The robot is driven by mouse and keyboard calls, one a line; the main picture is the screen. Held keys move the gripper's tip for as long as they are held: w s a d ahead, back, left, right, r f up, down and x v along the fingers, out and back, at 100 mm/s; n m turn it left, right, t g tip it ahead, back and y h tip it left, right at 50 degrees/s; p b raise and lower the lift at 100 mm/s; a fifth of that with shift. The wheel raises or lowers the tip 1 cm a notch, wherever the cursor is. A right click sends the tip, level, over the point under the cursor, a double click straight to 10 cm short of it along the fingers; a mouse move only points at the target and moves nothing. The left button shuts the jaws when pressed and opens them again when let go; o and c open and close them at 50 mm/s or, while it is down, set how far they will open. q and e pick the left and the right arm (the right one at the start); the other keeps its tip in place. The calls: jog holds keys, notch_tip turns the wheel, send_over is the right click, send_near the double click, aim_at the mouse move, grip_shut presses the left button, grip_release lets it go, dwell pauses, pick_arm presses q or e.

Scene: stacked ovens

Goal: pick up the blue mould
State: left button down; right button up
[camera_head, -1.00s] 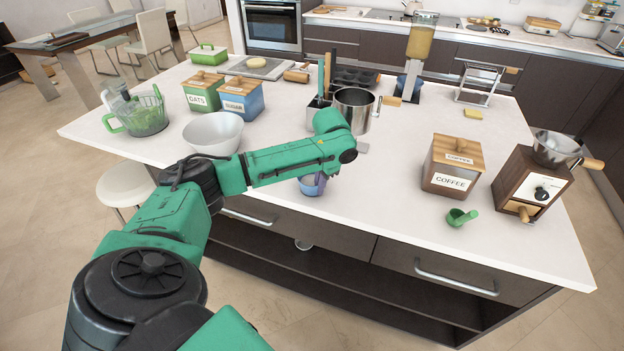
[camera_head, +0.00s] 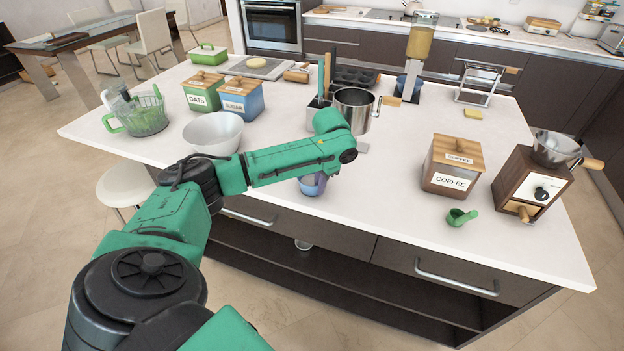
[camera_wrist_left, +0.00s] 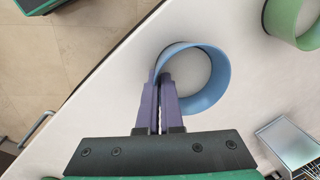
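The blue mould (camera_wrist_left: 206,88) is an open ring standing on the white island top, close to its front edge. It also shows below my left forearm in the head view (camera_head: 311,187). My left gripper (camera_wrist_left: 160,78) has purple fingers close together, one on each side of the ring's near-left wall. The gripper looks shut on that wall, with only a thin gap between the fingers. In the head view the wrist hides most of the fingers. My right gripper is not in view.
A green ring (camera_wrist_left: 289,22) and a grey metal object (camera_wrist_left: 287,143) lie near the mould.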

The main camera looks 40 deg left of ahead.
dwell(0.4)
pick_arm(q)
notch_tip(320, 180, up, 10)
jog(key=shift+w+r+b, duration=0.1)
jog(key=shift+r+b, duration=0.1)
jog(key=shift+b, duration=0.55)
notch_tip(320, 180, up, 10)
jog(key=p, duration=0.3)
jog(key=shift+f, duration=0.15)
